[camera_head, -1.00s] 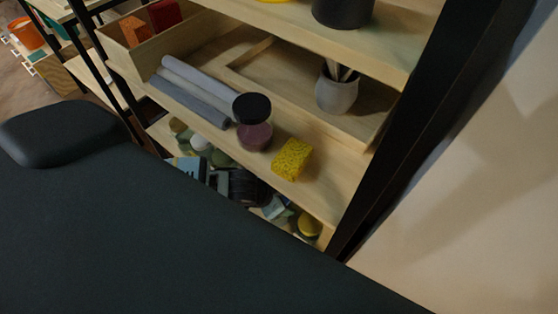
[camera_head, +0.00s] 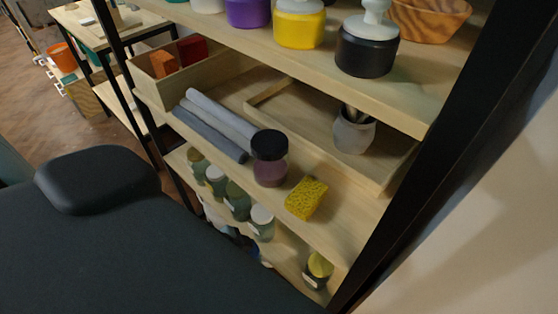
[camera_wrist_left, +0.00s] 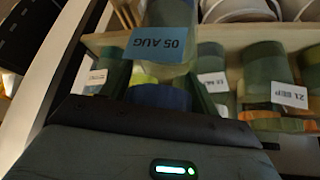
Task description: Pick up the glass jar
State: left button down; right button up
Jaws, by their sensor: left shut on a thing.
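My left gripper (camera_wrist_left: 160,98) is shut on a glass jar (camera_wrist_left: 172,72) with a blue label reading 05 AUG, in the left wrist view. The jar sits between the two dark fingers, and its far end is cut off by the top of the picture. In the head view only a small dark part of the left gripper (camera_head: 245,242) shows by the lower shelf, and my own dark body hides the rest. The held jar cannot be made out clearly there. My right gripper is not in view.
Several labelled jars (camera_head: 237,200) stand on the lower shelf. Above them are a dark-lidded jar (camera_head: 269,158), a yellow sponge (camera_head: 306,198), grey rolls (camera_head: 210,135) and a cup (camera_head: 354,132). A black shelf post (camera_head: 410,190) stands to the right.

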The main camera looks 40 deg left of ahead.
pick_arm(q)
jog(key=s+a, duration=0.3)
jog(key=s, duration=0.2)
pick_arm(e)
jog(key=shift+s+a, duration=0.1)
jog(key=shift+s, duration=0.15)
pick_arm(q)
jog(key=shift+a, duration=0.1)
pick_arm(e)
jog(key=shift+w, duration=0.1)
pick_arm(q)
jog(key=shift+s, duration=0.1)
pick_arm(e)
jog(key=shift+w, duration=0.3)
